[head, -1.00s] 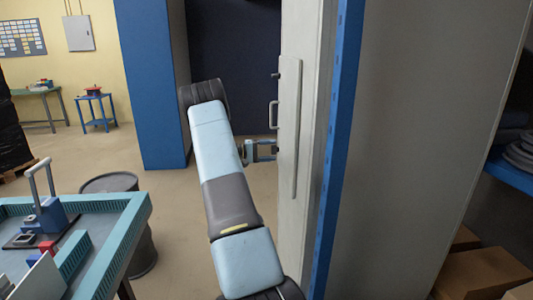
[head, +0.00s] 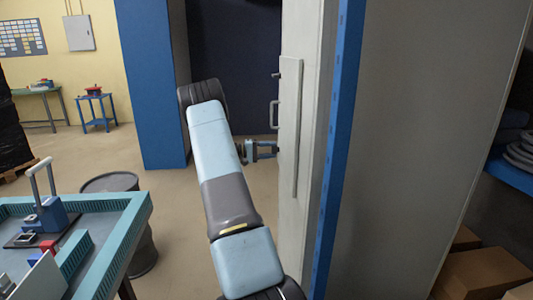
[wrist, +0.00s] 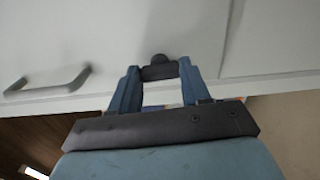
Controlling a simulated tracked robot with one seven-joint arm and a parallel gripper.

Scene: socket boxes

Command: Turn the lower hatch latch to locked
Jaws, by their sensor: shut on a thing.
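The lower hatch latch is a small dark knob (wrist: 158,60) on the pale hatch face, in the middle of the wrist view. My gripper (wrist: 158,73) has its two blue fingers around the latch, with the dark tips closed on it. The latch's turning part is mostly hidden between the fingertips, so its angle is unclear. In the head view my gripper (head: 273,150) meets the left side of the pale hatch (head: 288,200), below the grey bar handle (head: 273,115). A small dark upper latch (head: 275,75) sits above that handle.
A blue post (head: 335,150) and a large grey panel (head: 420,150) stand right of the hatch. A teal-edged workbench (head: 130,240) with parts on it is at left, beside a dark drum (head: 140,240). Open floor lies behind my arm.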

